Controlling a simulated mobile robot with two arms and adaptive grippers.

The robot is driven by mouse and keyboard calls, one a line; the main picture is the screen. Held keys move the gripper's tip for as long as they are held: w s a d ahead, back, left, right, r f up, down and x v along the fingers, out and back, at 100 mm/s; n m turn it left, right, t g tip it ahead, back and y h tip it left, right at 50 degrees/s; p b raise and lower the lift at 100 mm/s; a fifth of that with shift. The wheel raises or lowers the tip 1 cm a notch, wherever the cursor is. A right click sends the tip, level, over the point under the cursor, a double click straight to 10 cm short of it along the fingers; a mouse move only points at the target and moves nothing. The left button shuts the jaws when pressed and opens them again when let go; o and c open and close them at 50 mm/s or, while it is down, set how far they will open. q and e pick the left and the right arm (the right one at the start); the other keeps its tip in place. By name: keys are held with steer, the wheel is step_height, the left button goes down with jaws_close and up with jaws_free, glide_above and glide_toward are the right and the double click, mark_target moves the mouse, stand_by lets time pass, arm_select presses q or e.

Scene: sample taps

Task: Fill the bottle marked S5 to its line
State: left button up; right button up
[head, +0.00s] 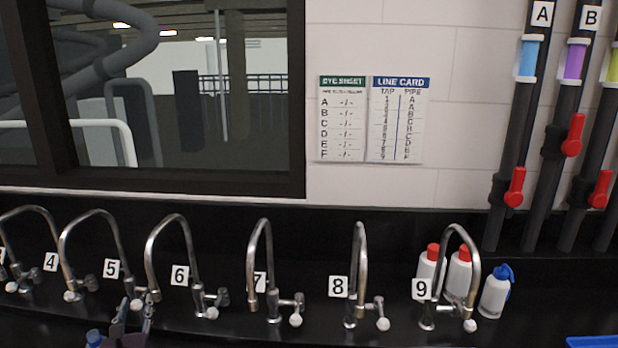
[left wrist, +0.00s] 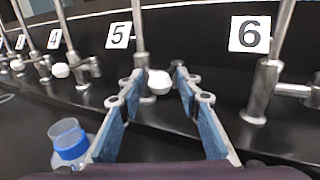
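My left gripper (head: 133,312) is low at the counter by tap 5. In the left wrist view its two fingers (left wrist: 156,82) are open, one on each side of a white knob (left wrist: 160,82) at tap 5. I cannot tell whether they touch it. The tap 5 label (left wrist: 119,35) is just behind. A clear, open-topped bottle with a blue band (left wrist: 70,148) stands left of the fingers; its top shows at the bottom edge of the head view (head: 95,338). No S5 mark or fill line is readable. My right gripper is not in view.
A row of hooked taps runs along the black counter, such as tap 6 (head: 197,297) and tap 9 (head: 428,318). White bottles with red caps (head: 459,270) and a blue-topped one (head: 493,296) stand right. Pipes with red valve handles (head: 515,188) rise there. A line card (head: 397,120) hangs above.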

arm_select(q)
steer(key=shift+w, duration=0.1)
steer(key=d, duration=0.2)
steer(key=w+d+b, duration=0.1)
steer(key=d, duration=0.1)
steer(key=shift+d, duration=0.25)
steer(key=shift+a, duration=0.1)
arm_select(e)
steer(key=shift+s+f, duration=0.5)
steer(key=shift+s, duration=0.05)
arm_select(q)
steer(key=shift+a, duration=0.15)
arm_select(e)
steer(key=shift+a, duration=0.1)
